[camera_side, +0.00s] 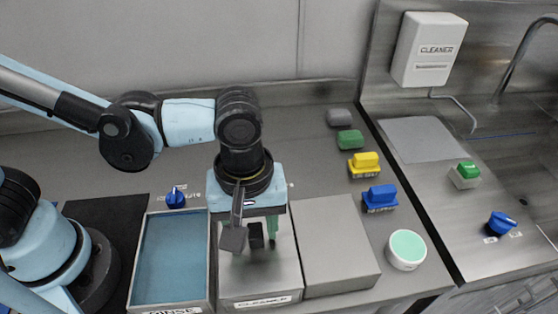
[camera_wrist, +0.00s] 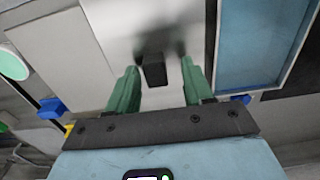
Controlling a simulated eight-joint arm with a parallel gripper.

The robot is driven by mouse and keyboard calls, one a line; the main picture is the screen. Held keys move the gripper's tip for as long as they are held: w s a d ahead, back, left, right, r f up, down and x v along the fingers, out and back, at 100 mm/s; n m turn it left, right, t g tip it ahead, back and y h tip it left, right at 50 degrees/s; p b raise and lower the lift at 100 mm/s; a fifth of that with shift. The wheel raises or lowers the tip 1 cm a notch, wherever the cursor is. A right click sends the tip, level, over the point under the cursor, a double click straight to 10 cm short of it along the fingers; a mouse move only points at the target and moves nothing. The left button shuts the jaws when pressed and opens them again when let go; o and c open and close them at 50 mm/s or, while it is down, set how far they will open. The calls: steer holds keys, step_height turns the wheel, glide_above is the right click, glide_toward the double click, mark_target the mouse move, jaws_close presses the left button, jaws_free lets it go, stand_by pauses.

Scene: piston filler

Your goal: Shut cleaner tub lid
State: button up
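The cleaner tub (camera_side: 262,300), labelled CLEANER on its front, stands at the bottom centre of the side view. A shiny metal surface covers its top, and it also shows in the wrist view (camera_wrist: 125,25). A small black knob (camera_wrist: 155,70) stands on this surface. My gripper (camera_wrist: 160,68) is over the tub, pointing down, with its green fingers apart on either side of the knob. Gaps show between the knob and both fingers in the wrist view. In the side view, my gripper partly hides the tub top. I cannot tell whether the lid is fully seated.
The blue rinse tub (camera_side: 150,301) is directly left. A flat grey slab (camera_side: 335,245) is directly right. Beyond it are a round white tub (camera_side: 406,262) with a mint top and blue (camera_side: 380,197) and yellow (camera_side: 364,164) blocks. A blue knob (camera_side: 175,197) sits behind the rinse tub.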

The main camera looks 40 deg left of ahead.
mark_target(252, 230)
step_height(252, 230, up, 12)
stand_by(0.9)
steer(key=w+a+f+m+t, duration=0.2)
steer(key=a+m, duration=0.1)
steer(key=a, duration=0.4)
steer(key=w+a+f+m+t, duration=0.2)
steer(key=a+m, duration=0.1)
steer(key=a, duration=0.4)
steer(key=w+a+f+m+t, duration=0.2)
steer(key=a+m+t, duration=0.1)
steer(key=a, duration=0.5)
steer(key=shift+w, duration=0.15)
